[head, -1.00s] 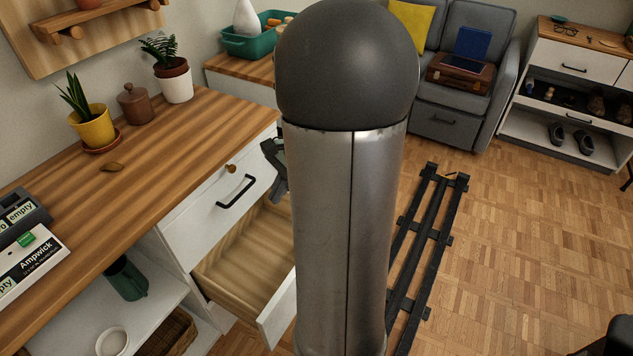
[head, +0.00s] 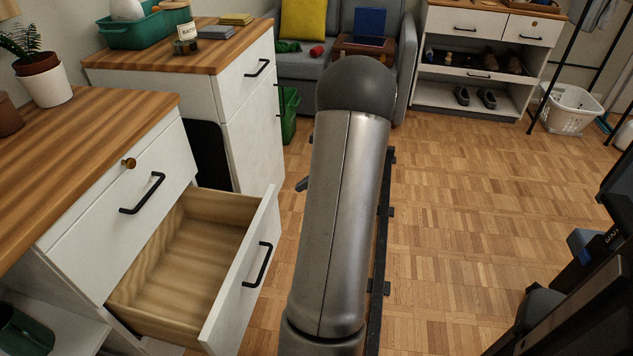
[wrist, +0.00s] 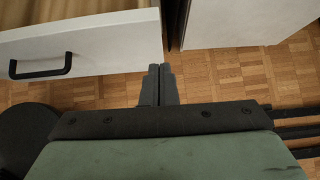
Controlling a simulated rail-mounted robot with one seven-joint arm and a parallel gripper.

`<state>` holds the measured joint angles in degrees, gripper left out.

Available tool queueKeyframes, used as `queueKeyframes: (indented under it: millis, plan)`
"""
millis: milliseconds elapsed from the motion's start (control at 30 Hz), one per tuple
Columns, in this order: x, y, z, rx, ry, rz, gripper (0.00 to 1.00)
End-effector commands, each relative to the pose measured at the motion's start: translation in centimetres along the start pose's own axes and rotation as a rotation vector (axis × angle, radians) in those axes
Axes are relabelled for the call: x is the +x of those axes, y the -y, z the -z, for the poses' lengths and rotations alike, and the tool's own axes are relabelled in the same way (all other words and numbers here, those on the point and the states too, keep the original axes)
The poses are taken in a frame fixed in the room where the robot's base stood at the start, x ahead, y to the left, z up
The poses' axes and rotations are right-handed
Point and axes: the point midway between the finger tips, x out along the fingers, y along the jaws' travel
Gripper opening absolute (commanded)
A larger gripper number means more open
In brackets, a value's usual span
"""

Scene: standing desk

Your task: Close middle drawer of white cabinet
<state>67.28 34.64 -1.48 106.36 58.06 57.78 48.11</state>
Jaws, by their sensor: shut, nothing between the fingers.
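The white cabinet (head: 165,148) stands under the wooden desktop at the left of the head view. Its upper drawer is shut. The drawer below it, the middle drawer (head: 240,285), is pulled far out and looks empty. Its white front has a black bar handle (head: 258,265). In the wrist view a white drawer front (wrist: 110,45) with a black handle (wrist: 40,68) fills the upper left. My gripper (wrist: 158,72) is shut and empty near the right end of that front. I cannot tell whether it touches.
A second white cabinet (head: 255,125) stands behind, with a green bin (head: 289,112) beside it. A potted plant (head: 45,80) stands on the desktop (head: 60,160). The parquet floor (head: 450,210) right of my arm is largely clear.

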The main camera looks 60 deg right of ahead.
Motion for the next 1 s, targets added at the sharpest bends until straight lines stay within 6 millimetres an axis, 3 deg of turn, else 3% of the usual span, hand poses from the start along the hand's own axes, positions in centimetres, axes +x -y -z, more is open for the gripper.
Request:
queueKeyframes:
  millis: [100,300,1000]
  plan:
    - [2.6,0.0,0.1,-0.002,0.001,-0.001,0.00]
    - [4.2,0.0,-2.1,-0.002,0.000,0.000,0.00]
    - [4.6,0.5,-3.0,0.016,0.000,0.016,0.00]
